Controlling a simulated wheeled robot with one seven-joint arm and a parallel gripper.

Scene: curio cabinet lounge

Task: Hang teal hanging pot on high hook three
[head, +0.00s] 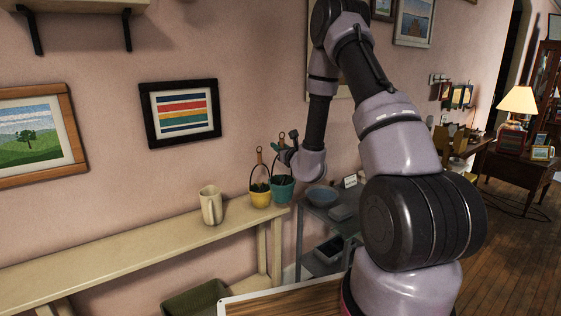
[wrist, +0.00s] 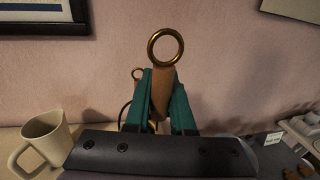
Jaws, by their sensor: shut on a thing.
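The teal hanging pot (head: 281,190) is at the right end of the long cream shelf, beside a yellow hanging pot (head: 260,196). I cannot tell whether it rests on the shelf or is just above it. My gripper (head: 288,150) is at the top of its handle. In the wrist view my gripper (wrist: 162,92) is shut on the tan handle grip (wrist: 162,78), with the brass ring (wrist: 166,47) standing upright above the fingers. The teal pot's body is hidden there behind my gripper. I cannot make out high hook three in either view.
A cream mug (head: 211,205) stands left of the pots on the shelf (head: 130,245). Framed pictures, including a striped one (head: 180,113), hang on the wall. The shelf's left part is clear.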

